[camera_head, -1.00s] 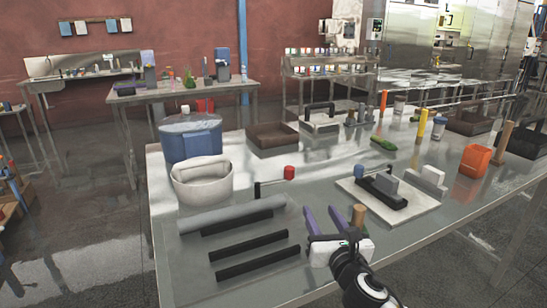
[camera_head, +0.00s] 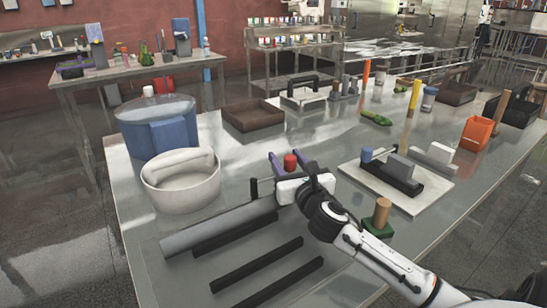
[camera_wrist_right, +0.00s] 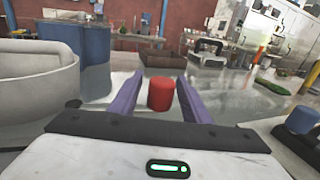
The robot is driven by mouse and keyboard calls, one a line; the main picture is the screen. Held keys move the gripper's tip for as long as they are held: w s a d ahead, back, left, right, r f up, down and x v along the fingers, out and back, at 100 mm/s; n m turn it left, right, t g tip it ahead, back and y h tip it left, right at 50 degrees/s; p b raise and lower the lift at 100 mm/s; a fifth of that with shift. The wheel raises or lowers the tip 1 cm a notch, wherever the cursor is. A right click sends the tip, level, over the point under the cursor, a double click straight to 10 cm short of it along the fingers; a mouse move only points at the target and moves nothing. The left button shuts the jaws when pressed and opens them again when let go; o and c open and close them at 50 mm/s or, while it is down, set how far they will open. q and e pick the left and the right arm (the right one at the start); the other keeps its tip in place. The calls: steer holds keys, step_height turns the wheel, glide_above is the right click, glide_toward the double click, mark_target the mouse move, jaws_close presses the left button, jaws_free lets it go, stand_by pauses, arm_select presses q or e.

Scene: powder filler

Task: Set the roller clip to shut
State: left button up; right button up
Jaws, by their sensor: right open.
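A grey roller (camera_head: 215,228) lies along the near left of the steel table. A short black post (camera_head: 254,188) stands near its far right end. A red knob (camera_head: 290,161), apparently the handle of the clip there, is beside the post; my gripper hides the part joining them. My right gripper (camera_head: 289,163) is open, its two purple fingers either side of the red knob. In the right wrist view the knob (camera_wrist_right: 160,94) stands between the fingers, with a visible gap to each. I cannot tell the clip's state. My left gripper is out of view.
A white tub (camera_head: 180,190) and a blue lidded container (camera_head: 160,135) stand left of the gripper. A white board (camera_head: 425,195) with a blue-knobbed black device and a wooden peg (camera_head: 382,212) are to its right. Black bars (camera_head: 255,268) lie in front.

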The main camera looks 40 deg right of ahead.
steer(key=shift+w+d, duration=0.25)
steer(key=shift+w, duration=0.35)
steer(key=shift+r, duration=0.1)
steer(key=shift+s, duration=0.1)
jaws_close()
